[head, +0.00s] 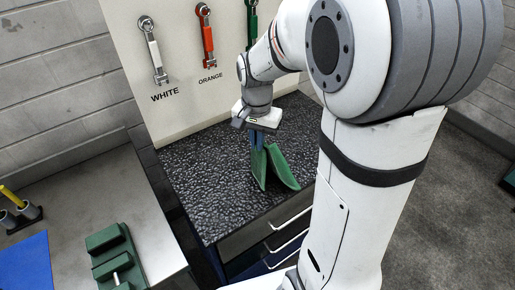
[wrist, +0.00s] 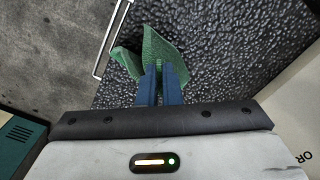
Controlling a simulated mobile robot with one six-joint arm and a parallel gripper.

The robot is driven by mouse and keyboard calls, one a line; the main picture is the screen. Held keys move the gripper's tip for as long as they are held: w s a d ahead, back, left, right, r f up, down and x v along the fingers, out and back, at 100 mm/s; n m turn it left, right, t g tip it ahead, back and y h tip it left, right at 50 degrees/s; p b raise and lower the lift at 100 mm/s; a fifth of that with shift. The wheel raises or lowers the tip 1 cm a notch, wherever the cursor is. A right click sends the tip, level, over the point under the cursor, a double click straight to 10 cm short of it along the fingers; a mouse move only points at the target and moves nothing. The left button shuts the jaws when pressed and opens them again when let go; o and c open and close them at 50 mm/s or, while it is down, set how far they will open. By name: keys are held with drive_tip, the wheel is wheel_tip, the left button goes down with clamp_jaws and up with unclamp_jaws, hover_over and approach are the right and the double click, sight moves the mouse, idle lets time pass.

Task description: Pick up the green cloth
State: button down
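The green cloth (head: 281,168) hangs in folds below my gripper (head: 257,140), over the dark speckled top of the drawer cabinet. In the wrist view, the cloth (wrist: 158,48) spreads out past the blue fingertips of my gripper (wrist: 160,72), with a fold to the left. The fingers are close together with cloth pinched between them. In the head view the lower end of the cloth is at or just above the cabinet top; I cannot tell whether it touches.
The speckled cabinet top (head: 210,165) is otherwise clear, with drawer handles (head: 290,220) at its front. Wrenches, one white (head: 152,50) and one orange (head: 206,38), hang on the board behind. A grey bench (head: 80,215) at left holds a green vise (head: 113,255) and a blue mat (head: 26,262).

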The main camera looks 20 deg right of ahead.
wheel_tip(320, 180, up, 19)
idle(0.5)
